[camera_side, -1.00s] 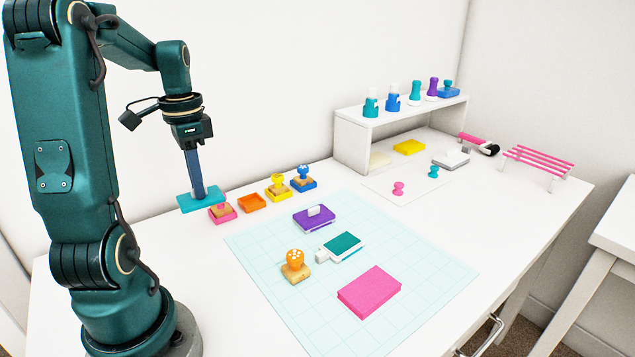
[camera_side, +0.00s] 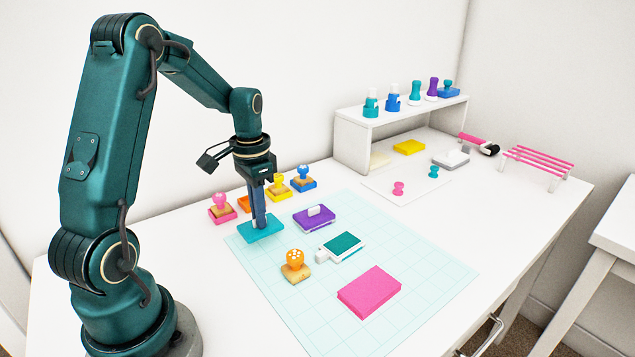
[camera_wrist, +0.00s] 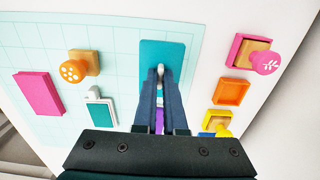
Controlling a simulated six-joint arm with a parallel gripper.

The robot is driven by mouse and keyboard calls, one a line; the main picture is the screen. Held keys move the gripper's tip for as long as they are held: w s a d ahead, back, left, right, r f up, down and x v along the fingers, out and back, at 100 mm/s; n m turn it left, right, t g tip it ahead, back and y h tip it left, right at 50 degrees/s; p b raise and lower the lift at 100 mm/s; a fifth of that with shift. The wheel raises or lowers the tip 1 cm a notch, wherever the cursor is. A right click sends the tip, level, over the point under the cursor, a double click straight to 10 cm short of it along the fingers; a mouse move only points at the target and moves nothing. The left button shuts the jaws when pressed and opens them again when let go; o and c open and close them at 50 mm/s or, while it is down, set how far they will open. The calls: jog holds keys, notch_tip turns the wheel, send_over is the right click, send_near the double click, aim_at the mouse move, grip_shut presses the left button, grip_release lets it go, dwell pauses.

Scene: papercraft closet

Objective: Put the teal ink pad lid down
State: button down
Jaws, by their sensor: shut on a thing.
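The teal lid (camera_side: 261,231) is a flat rectangular slab at the left corner of the gridded mat. My gripper (camera_side: 259,213) points down and is shut on the lid's small pale handle, which shows between the fingertips in the wrist view (camera_wrist: 160,72). The lid looks level and low; I cannot tell whether it touches the mat. It also shows in the wrist view (camera_wrist: 172,54). The teal ink pad (camera_side: 342,245) lies uncovered on the mat in its white case, to the right of the lid, and shows in the wrist view (camera_wrist: 100,113).
An orange-topped stamp (camera_side: 295,266), purple pad (camera_side: 314,218) and pink block (camera_side: 369,291) sit on the pale mat (camera_side: 420,270). Pink (camera_side: 222,209), yellow (camera_side: 278,186) and blue (camera_side: 303,179) stamps line the back. The mat's left front part is clear.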

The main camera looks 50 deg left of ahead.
jog(key=shift+f, duration=1.55)
jog(key=shift+s+f, duration=0.1)
jog(key=c, duration=1)
grip_release()
